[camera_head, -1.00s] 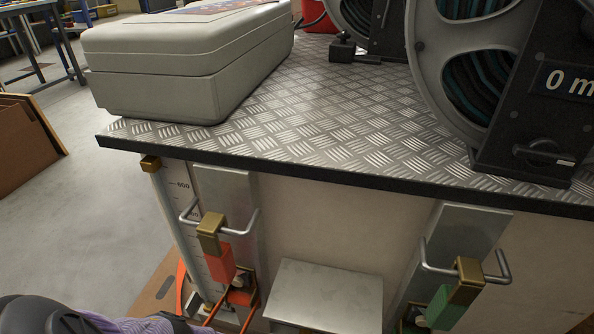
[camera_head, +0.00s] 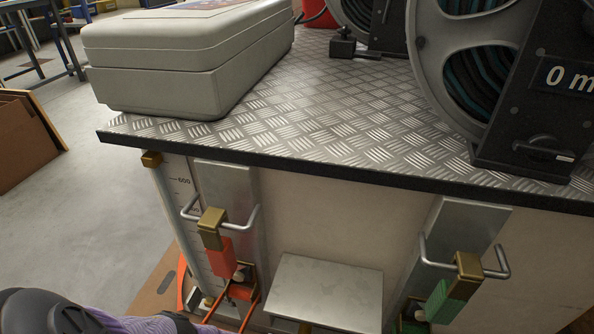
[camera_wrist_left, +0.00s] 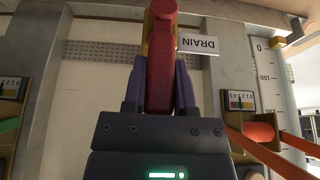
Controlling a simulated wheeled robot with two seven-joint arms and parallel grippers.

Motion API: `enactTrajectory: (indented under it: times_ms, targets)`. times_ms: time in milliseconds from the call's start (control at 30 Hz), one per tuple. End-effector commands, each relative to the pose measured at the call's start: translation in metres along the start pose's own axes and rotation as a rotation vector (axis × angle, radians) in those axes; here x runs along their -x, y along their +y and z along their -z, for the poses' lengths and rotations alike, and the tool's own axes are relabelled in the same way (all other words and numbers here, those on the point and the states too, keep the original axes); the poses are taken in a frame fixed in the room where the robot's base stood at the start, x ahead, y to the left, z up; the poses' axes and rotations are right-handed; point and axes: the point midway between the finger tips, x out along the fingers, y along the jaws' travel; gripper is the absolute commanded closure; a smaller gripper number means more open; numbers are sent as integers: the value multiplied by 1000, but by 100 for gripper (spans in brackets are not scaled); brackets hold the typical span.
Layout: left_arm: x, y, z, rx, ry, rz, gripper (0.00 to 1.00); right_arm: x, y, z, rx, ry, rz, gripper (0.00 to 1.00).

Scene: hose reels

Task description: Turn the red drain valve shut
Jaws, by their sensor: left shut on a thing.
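The red handle of the drain valve (camera_wrist_left: 161,55) shows in the left wrist view, beside a white plate (camera_wrist_left: 198,43) lettered DRAIN. My left gripper (camera_wrist_left: 161,88) is shut on this handle, with one dark finger on each side of it. The handle points roughly along the fingers, and a yellow part shows behind its far end. In the head view the valve's handle and my left fingertips are not visible; only my left arm shows at the lower left. My right gripper is in neither view.
A metal-topped bench (camera_head: 330,115) carries a grey case (camera_head: 190,60) and hose reels (camera_head: 465,70).

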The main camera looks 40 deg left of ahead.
Motion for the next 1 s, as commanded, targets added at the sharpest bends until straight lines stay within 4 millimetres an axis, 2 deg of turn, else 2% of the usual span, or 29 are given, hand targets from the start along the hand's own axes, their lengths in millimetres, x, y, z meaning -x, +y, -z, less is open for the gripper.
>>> enactTrajectory:
  times_ms: [67,167,267,400,667,1000]
  targets:
    - [2,8,5,-5,11,21,100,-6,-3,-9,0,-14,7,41]
    - [1,12,1,-34,0,99,100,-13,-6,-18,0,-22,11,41]
    - [-6,21,-4,-91,-10,221,100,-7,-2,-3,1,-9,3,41]
    - [-9,30,-4,-140,-7,348,100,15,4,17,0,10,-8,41]
    - [-8,35,-3,-179,-4,431,100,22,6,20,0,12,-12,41]
    - [-7,35,-4,-184,-5,436,100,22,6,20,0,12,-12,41]
